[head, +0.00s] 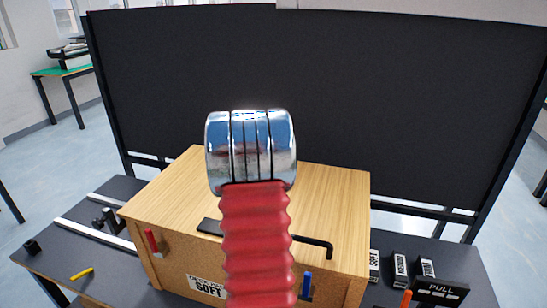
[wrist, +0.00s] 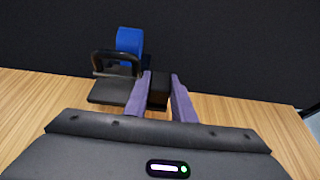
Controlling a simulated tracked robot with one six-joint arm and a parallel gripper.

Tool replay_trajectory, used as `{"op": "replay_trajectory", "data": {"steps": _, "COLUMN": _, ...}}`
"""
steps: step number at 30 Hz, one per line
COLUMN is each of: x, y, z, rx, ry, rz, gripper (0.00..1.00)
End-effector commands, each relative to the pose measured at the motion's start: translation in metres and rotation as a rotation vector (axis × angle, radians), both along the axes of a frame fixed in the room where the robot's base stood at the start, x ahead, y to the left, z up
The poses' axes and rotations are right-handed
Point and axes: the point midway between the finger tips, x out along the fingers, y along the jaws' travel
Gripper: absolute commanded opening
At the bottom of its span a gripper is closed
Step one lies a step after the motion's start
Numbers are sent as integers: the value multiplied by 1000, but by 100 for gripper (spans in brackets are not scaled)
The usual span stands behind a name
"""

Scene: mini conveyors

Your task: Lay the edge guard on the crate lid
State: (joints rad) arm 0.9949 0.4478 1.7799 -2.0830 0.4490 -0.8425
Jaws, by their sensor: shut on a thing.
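The crate lid (head: 339,196) is pale wood on top of a brown crate (head: 170,259); it also shows in the wrist view (wrist: 287,121). My gripper (wrist: 160,78) has purple fingers shut on a small dark piece, which I take for the edge guard (wrist: 158,92). It is over the lid; I cannot tell whether the piece touches the wood. In the head view my red arm hides the gripper and the middle of the lid. A thin black bent bar (head: 315,243) shows right of the arm; I cannot tell whether it is held.
A dark panel (head: 400,90) rises behind the crate.

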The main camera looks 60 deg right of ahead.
Motion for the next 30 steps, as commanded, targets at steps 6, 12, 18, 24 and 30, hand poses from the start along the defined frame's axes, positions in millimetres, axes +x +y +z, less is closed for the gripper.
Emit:
{"op": "replay_trajectory", "data": {"steps": 6, "x": 0, "y": 0, "z": -27, "rx": 2, "ry": 4, "rz": 0, "gripper": 1}}
{"op": "replay_trajectory", "data": {"steps": 12, "x": -1, "y": 0, "z": -36, "rx": 1, "ry": 1, "rz": 0, "gripper": 1}}
{"op": "replay_trajectory", "data": {"steps": 18, "x": -1, "y": 0, "z": -36, "rx": 1, "ry": 1, "rz": 0, "gripper": 1}}
{"op": "replay_trajectory", "data": {"steps": 24, "x": -1, "y": 0, "z": -37, "rx": 1, "ry": 1, "rz": 0, "gripper": 32}}
{"op": "replay_trajectory", "data": {"steps": 30, "x": -1, "y": 0, "z": -37, "rx": 1, "ry": 1, "rz": -1, "gripper": 42}}
